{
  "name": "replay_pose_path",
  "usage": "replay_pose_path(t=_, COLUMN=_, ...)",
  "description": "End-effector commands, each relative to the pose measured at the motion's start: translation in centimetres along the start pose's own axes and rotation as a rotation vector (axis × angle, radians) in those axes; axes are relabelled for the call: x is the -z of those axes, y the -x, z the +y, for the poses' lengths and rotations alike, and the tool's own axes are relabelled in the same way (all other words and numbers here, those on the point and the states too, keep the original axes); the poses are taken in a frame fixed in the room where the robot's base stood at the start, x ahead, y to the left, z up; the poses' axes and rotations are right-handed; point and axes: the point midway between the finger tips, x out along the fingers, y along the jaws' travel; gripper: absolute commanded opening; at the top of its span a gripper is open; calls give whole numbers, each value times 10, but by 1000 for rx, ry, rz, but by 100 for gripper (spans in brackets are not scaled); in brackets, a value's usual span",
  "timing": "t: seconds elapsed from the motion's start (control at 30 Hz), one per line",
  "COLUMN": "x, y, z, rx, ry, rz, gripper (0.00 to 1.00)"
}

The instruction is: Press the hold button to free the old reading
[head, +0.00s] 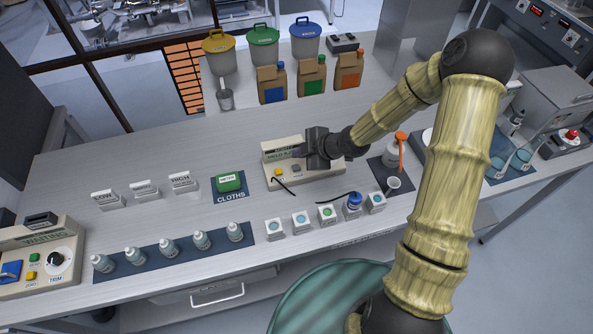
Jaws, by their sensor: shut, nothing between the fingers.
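A beige meter (270,184) sits in the middle of the bench. Its raised display, partly covered by my gripper, shows text that seems to begin with "HELD". A yellow button (278,171) is on its sloped front, left of a dark round part. I cannot read any label by the button. My gripper (298,153) is shut and empty. It points left in front of the display, above and right of the yellow button. It appears apart from the button, though the gap is hard to judge. The gripper hides the meter's upper right.
Small bottles stand on a blue mat (178,254) at front left, beside a "WAITING" box (44,257).

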Motion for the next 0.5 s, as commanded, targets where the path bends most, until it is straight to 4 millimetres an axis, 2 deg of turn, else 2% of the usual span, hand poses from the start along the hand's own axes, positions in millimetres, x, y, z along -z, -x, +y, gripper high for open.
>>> replay_pose_path(t=0.03, x=-6, y=-9, z=-6, rx=0, ry=0, rz=0, gripper=0)
replay_pose_path(t=0.2, x=-13, y=-19, z=-14, rx=1, ry=1, rz=1, gripper=0)
replay_pose_path(t=0.5, x=-11, y=-22, z=-16, rx=4, ry=6, rz=4, gripper=0)
